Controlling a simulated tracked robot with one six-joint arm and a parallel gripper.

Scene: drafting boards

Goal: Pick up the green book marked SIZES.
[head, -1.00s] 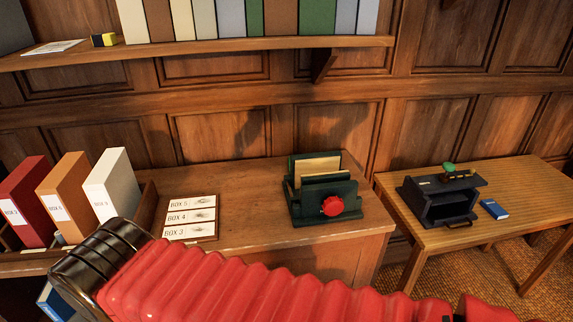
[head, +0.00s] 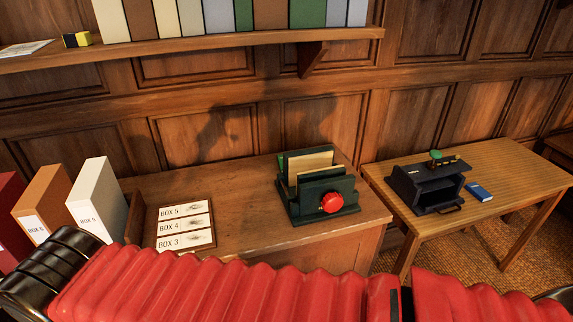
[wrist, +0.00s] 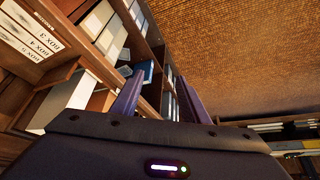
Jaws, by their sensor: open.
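No book with a readable SIZES mark shows in either view. Two green spines stand in the shelf row in the head view, a narrow one (head: 243,15) and a wider one (head: 308,13); I cannot read a title on either. My gripper (wrist: 160,92) shows in the wrist view with its two purple fingers apart and nothing between them. It points towards low shelves holding several books, with a blue book (wrist: 145,68) beyond the left finger. My gripper is not visible in the head view, where my red arm crosses the bottom.
A wooden desk (head: 240,235) bears a dark green holder (head: 320,205) with a red knob and a label board (head: 185,227). White (head: 97,200) and orange (head: 42,205) box files stand left. A side table (head: 510,165) bears a black box (head: 428,190) and a small blue book (head: 479,191).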

